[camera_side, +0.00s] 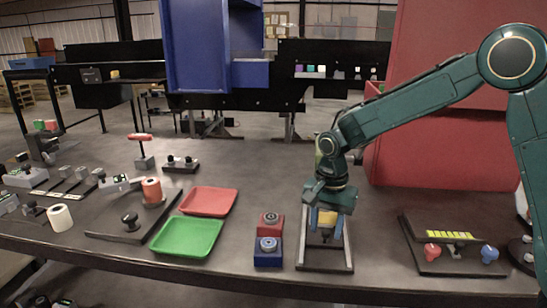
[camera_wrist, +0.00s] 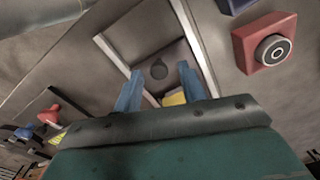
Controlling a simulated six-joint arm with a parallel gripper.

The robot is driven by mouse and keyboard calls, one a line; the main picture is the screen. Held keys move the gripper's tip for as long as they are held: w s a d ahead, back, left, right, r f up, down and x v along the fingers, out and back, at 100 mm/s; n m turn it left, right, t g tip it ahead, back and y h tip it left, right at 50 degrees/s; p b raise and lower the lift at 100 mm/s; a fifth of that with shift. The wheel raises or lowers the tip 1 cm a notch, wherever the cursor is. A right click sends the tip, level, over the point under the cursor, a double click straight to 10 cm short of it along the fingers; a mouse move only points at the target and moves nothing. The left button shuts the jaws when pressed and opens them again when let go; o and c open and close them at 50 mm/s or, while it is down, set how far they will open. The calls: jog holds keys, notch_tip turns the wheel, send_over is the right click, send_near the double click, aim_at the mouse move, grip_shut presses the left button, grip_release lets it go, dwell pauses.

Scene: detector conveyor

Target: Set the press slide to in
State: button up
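A press slide (camera_side: 322,267) stands near the table's front edge, right of the small red and blue blocks. In the wrist view it shows as a pale rail frame (camera_wrist: 191,38) around a dark plate with a round dark knob (camera_wrist: 158,69). A yellow piece (camera_wrist: 174,99) shows at the near end of the plate. My gripper (camera_side: 327,229) points down over the slide. In the wrist view its two blue fingers (camera_wrist: 158,80) are apart, one on each side of the knob, with no visible contact. The fingers' height above the knob is hard to tell.
A red block (camera_side: 270,223) and a blue block (camera_side: 267,252) with round tops stand left of the slide. Green (camera_side: 187,237) and red (camera_side: 208,202) trays lie farther left. A dark board with red and blue knobs (camera_side: 455,262) lies right. A large red cabinet (camera_side: 445,150) stands behind.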

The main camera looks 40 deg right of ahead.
jog(key=shift+r, duration=0.1)
notch_tip(320, 180, up, 14)
jog(key=shift+f, duration=0.2)
dwell(0.7)
jog(key=shift+a, duration=0.1)
grip_shut()
jog(key=s+a+f+m+t+h, duration=0.1)
jog(key=s+a+m, duration=0.3)
jog(key=m, duration=1.2)
jog(key=s+a+f+m+t+h, duration=0.2)
jog(key=s+a+f+m, duration=0.1)
jog(key=m, duration=1.3)
jog(key=shift+s+a+f, duration=0.15)
jog(key=shift+s+a, duration=0.35)
